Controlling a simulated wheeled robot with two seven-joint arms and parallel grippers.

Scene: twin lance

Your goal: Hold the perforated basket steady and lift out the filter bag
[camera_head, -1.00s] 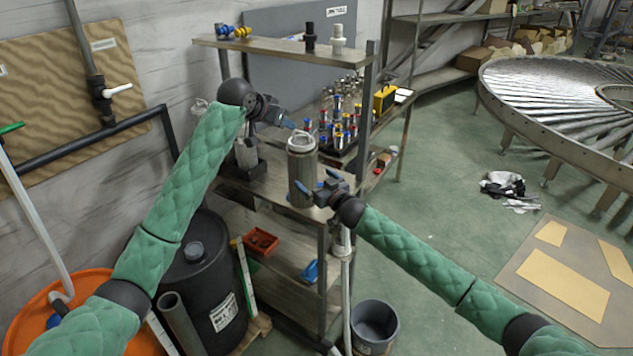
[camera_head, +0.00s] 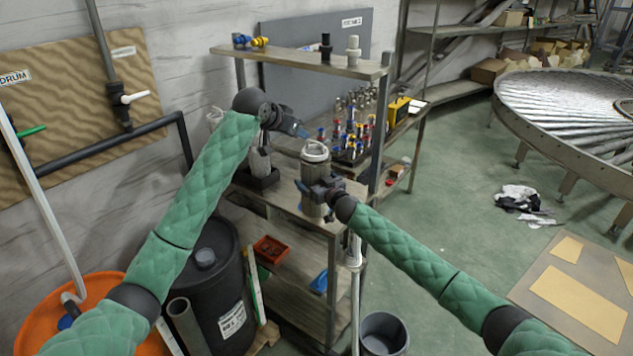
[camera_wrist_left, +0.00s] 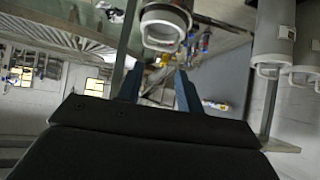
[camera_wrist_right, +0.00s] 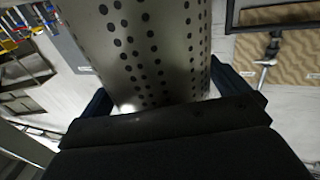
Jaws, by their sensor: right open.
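The perforated basket (camera_head: 313,178) is a grey upright cylinder on the rack's middle shelf, and its rows of holes show in the right wrist view (camera_wrist_right: 150,50). The filter bag (camera_head: 315,151) shows only as a pale ring with a handle at the basket's top; it also shows in the left wrist view (camera_wrist_left: 163,28). The bag's body is hidden inside. My right gripper (camera_head: 314,188) is open, its fingers on either side of the basket wall in the right wrist view (camera_wrist_right: 163,90). My left gripper (camera_head: 303,133) is open and empty, above and left of the ring.
A rack post (camera_head: 379,120) stands just right of the basket. The upper shelf (camera_head: 300,58) lies above and behind. Grey canisters (camera_wrist_left: 274,40) show at the right of the left wrist view.

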